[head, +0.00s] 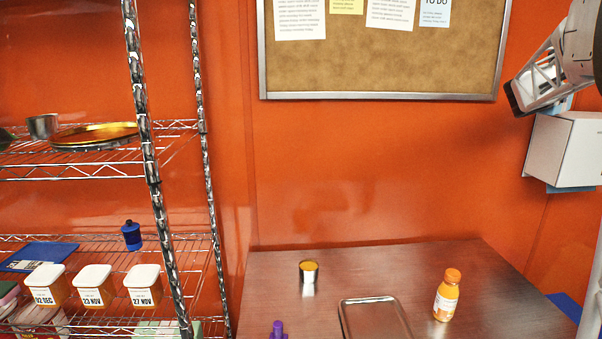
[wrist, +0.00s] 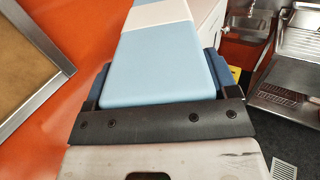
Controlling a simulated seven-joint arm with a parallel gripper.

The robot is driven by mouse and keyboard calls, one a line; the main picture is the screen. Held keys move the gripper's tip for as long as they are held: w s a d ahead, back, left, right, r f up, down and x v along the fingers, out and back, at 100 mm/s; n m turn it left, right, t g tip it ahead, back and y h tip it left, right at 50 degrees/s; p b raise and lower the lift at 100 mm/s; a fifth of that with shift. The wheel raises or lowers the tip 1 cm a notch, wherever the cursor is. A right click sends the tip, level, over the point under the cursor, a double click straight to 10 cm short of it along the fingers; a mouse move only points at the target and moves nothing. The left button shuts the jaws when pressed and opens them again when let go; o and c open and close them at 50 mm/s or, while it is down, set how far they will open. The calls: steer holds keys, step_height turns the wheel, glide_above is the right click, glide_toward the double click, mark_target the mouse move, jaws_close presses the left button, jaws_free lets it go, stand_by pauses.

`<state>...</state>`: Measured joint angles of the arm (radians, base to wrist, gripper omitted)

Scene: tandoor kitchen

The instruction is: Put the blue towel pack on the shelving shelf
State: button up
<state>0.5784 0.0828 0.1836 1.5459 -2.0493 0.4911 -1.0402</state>
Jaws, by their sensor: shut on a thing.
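The blue towel pack is a light blue block with a white band. The shelving (head: 170,237) is a chrome wire rack at the left, far from the pack.
The upper rack level holds a gold plate (head: 95,136) and a metal cup (head: 43,126). The lower one holds labelled tubs (head: 93,286), a blue bottle (head: 131,236) and a flat blue packet (head: 38,256). The table has a tray (head: 374,318), can (head: 309,272) and orange bottle (head: 447,295).

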steer(key=s+d+r+n+t+y, duration=0.1)
steer(key=s+d+r+t, duration=0.1)
steer(key=s+r, duration=0.5)
steer(key=s+d+r+n+t+y, duration=0.2)
steer(key=s+r, duration=0.5)
steer(key=r, duration=0.8)
steer(key=shift+s+r+n+y, duration=0.2)
steer(key=shift+s+n+y, duration=0.1)
steer(key=shift+s, duration=0.05)
steer(key=shift+w+a, duration=0.15)
steer(key=shift+a, duration=0.05)
steer(key=w+a, duration=0.4)
steer(key=a, duration=0.1)
steer(key=shift+w, duration=0.15)
stand_by(0.6)
stand_by(2.1)
stand_by(0.7)
steer(key=shift+w+a+f, duration=0.15)
steer(key=shift+w+f, duration=0.6)
steer(key=shift+f, duration=0.3)
steer(key=shift+w+a+f, duration=0.15)
steer(key=shift+w+f, duration=0.6)
steer(key=shift+f, duration=0.25)
